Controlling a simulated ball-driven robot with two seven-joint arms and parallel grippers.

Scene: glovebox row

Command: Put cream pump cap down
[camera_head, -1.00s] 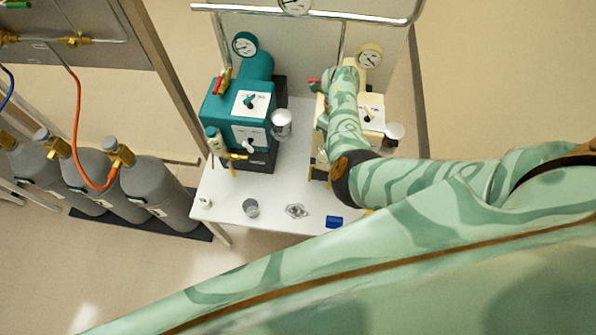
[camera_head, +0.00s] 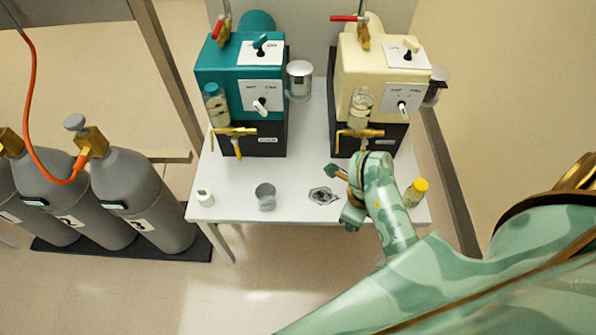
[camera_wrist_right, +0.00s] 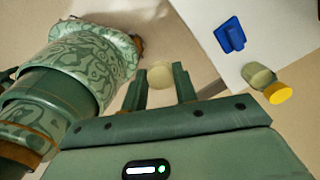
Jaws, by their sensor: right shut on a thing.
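My right gripper (camera_wrist_right: 163,86) is shut on the cream cap (camera_wrist_right: 160,73), a small pale round piece between its two dark green fingers in the right wrist view. In the head view my right arm's end is over the front right of the white table; I cannot make out the cap there. The cream pump (camera_head: 372,72) stands at the back right of the table, behind the arm, with a glass vial (camera_head: 361,103) and a brass valve (camera_head: 358,133) on its front. My left gripper is not in view.
The teal pump (camera_head: 222,75) stands left of the cream one. Along the white table's (camera_head: 295,172) front are a white bottle (camera_head: 205,198), a grey cup (camera_head: 265,197), a metal piece (camera_head: 323,196) and a yellow-lidded jar (camera_head: 416,192). A blue item (camera_wrist_right: 230,35) lies near the jar.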

